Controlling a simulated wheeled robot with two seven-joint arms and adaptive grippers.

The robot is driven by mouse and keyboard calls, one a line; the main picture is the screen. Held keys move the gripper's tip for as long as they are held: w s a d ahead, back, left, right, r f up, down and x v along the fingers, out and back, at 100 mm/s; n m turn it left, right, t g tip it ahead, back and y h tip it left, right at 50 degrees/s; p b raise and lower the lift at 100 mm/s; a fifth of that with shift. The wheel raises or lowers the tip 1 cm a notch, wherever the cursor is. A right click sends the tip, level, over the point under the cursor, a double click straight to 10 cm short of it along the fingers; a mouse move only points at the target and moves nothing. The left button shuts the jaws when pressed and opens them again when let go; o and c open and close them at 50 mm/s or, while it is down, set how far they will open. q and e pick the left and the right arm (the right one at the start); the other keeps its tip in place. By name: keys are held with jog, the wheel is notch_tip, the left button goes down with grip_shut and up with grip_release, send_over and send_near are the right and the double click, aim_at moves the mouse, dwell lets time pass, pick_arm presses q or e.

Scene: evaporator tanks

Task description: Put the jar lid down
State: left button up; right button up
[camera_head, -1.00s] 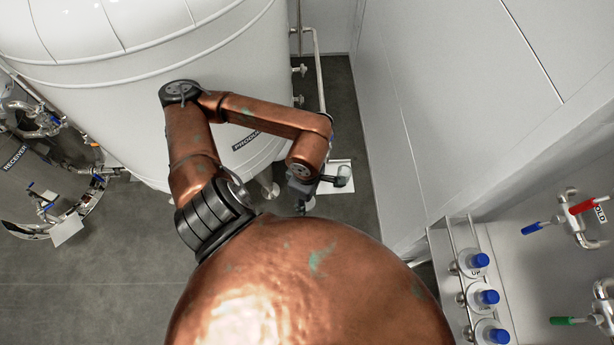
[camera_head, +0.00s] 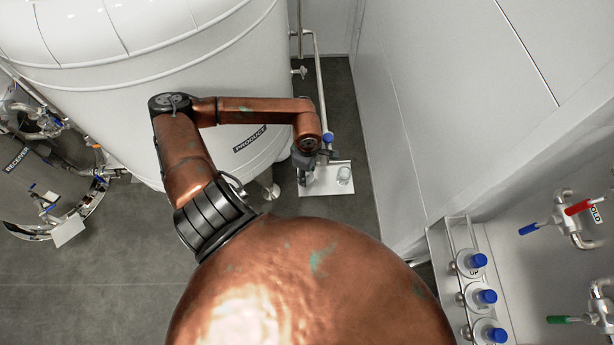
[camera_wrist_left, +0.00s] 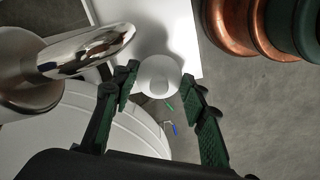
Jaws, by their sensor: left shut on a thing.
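My left gripper (camera_head: 304,178) is low beside the white tank, over the left side of a small white platform (camera_head: 325,187). In the left wrist view its two green-padded fingers (camera_wrist_left: 160,95) are on either side of a pale round piece (camera_wrist_left: 158,76), which I take to be the jar lid. The gripper is shut on it. The head view does not show the lid clearly. A small clear jar (camera_head: 344,175) stands on the platform to the right of the gripper, apart from it. The platform also shows in the wrist view (camera_wrist_left: 185,25). My right gripper is not in view.
The white product tank (camera_head: 110,80) rises on the left, close to my arm. A shiny steel pipe (camera_wrist_left: 85,52) is near the left finger. A wall (camera_head: 420,100) and a rack of blue-capped bottles (camera_head: 478,262) are on the right. Grey floor surrounds the platform.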

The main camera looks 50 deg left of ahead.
pick_arm(q)
notch_tip(320, 180, down, 2)
jog(key=shift+d+f, duration=0.1)
jog(key=shift+f, duration=0.15)
jog(key=shift+f, duration=0.2)
jog(key=o, duration=0.8)
jog(key=shift+r, duration=0.2)
notch_tip(320, 180, up, 12)
